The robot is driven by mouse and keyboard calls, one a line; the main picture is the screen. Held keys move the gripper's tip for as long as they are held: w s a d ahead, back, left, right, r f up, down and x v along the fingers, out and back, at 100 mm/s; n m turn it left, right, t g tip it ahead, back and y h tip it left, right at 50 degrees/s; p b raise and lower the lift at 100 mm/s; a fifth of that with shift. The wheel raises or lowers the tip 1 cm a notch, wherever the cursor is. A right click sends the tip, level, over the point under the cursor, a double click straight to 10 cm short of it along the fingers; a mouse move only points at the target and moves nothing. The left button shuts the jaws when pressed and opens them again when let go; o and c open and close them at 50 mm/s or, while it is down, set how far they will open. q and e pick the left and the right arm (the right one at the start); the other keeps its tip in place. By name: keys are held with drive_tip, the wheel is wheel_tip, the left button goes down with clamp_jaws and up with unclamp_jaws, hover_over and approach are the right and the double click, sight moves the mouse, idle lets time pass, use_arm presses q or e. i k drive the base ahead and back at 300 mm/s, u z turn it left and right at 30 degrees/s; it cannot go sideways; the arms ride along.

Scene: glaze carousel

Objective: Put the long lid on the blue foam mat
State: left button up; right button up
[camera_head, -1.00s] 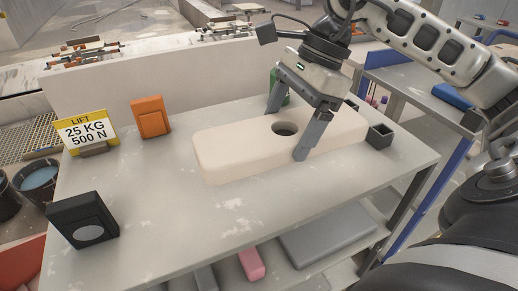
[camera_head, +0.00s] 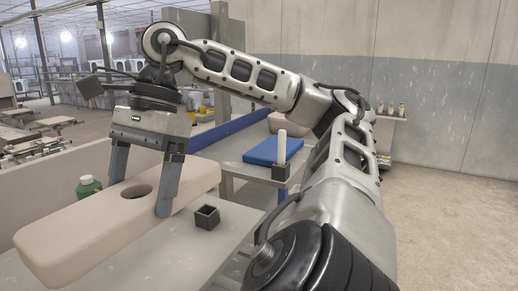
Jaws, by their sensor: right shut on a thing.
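The long lid (camera_head: 75,228) is a cream, rounded block with a round hole in its top. It lies across the left of the head view, over the near grey table. My right gripper (camera_head: 141,197) straddles its width, one finger on each long side, and is shut on it near the hole. I cannot tell whether the lid is clear of the table top. The blue foam mat (camera_head: 270,151) lies on another table, right of the lid and farther off. My right arm arches above it. My left gripper is out of view.
A small black open box (camera_head: 207,217) stands on the near table right of the lid. A green bottle (camera_head: 88,187) is behind the lid. A white upright cylinder (camera_head: 282,146) stands in front of the mat. A gap separates the two tables.

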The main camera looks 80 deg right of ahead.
sight(276, 147)
drive_tip(key=k, duration=0.45)
drive_tip(key=u, duration=2.15)
drive_tip(key=k, duration=2.8)
drive_tip(key=z, duration=1.95)
drive_tip(key=i, duration=1)
drive_tip(key=z, duration=0.05)
